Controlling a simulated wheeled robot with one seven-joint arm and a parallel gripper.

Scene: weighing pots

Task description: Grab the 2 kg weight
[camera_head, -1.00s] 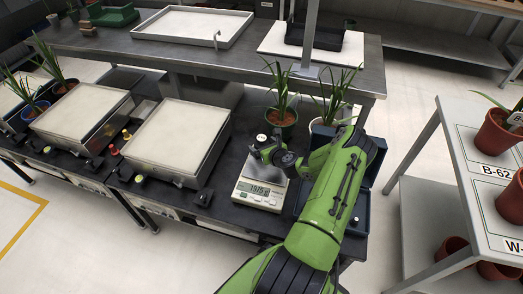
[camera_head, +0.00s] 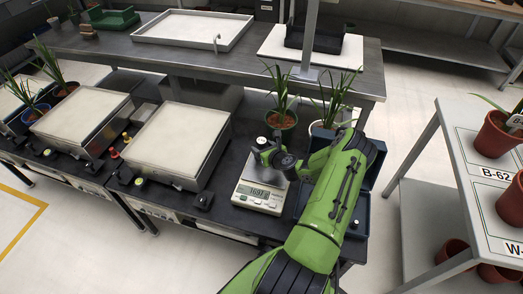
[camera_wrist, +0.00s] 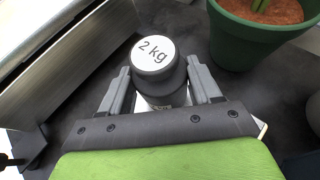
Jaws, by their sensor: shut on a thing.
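The 2 kg weight (camera_wrist: 154,58) is a grey cylinder with a white top labelled "2 kg", upright between my gripper's fingers in the wrist view. My gripper (camera_wrist: 158,84) is shut on it, one finger on each side. In the head view my gripper (camera_head: 268,149) is over the back of the digital scale (camera_head: 262,192), with the weight's pale top (camera_head: 261,140) just showing. The scale's display is lit, reading about 1691 g, though the digits are small. The weight's base is hidden, so I cannot tell whether it touches the scale.
A green potted plant (camera_head: 282,119) stands close behind my gripper, and a pale potted plant (camera_head: 322,133) is to its right. A steel tray-topped unit (camera_head: 173,140) is to the left. A dark blue case (camera_head: 358,212) lies right of the scale, partly behind my arm.

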